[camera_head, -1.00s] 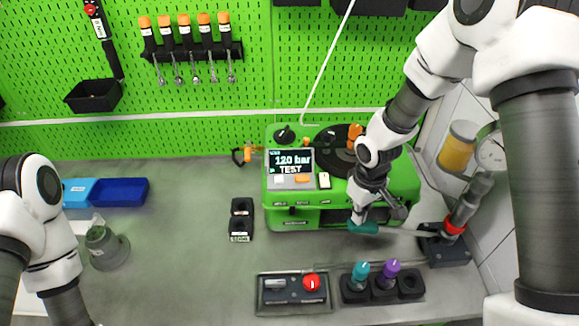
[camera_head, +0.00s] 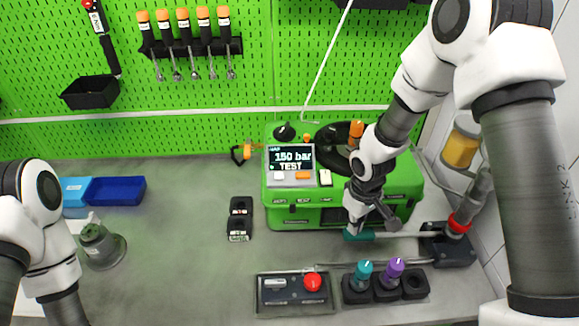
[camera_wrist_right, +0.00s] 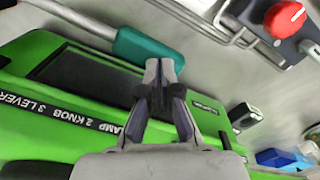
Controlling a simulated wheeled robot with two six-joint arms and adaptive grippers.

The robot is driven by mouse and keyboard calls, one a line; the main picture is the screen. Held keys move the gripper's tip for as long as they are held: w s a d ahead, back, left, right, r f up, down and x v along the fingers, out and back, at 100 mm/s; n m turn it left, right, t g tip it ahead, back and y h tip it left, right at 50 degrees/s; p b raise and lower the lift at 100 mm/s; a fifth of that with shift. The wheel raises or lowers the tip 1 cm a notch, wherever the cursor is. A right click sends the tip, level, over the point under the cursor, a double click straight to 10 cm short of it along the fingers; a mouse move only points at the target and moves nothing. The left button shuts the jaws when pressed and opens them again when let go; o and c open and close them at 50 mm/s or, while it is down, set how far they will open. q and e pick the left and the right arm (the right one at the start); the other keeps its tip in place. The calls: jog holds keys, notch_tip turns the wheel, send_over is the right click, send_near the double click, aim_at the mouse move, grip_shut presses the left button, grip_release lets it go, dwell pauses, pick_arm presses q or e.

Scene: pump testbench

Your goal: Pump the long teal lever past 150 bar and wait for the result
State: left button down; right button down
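The green pump bench (camera_head: 400,190) stands against the back wall. Its display (camera_head: 290,158) reads 150 bar and TEST. The long lever (camera_head: 405,235) runs from a black base at the right to a teal handle (camera_head: 359,236) in front of the bench. My right gripper (camera_head: 353,229) is at this handle from above. In the right wrist view, my right gripper (camera_wrist_right: 165,68) has its fingertips together against the teal handle (camera_wrist_right: 150,48), not visibly wrapped around it.
A panel with a red button (camera_head: 312,282) and a holder with teal and purple knobs (camera_head: 385,287) lie in front. A black two-slot block (camera_head: 240,218) stands left of the bench.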

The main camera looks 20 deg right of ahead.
jog(key=shift+f, duration=0.4)
jog(key=shift+d+r+p, duration=0.2)
jog(key=shift+r+p, duration=0.85)
jog(key=shift+r, duration=0.4)
jog(key=shift+d+r+p, duration=0.15)
jog(key=shift+r+p, duration=0.85)
jog(key=shift+r, duration=0.45)
notch_tip(320, 180, up, 6)
jog(key=p, duration=0.1)
jog(key=shift+p, duration=0.35)
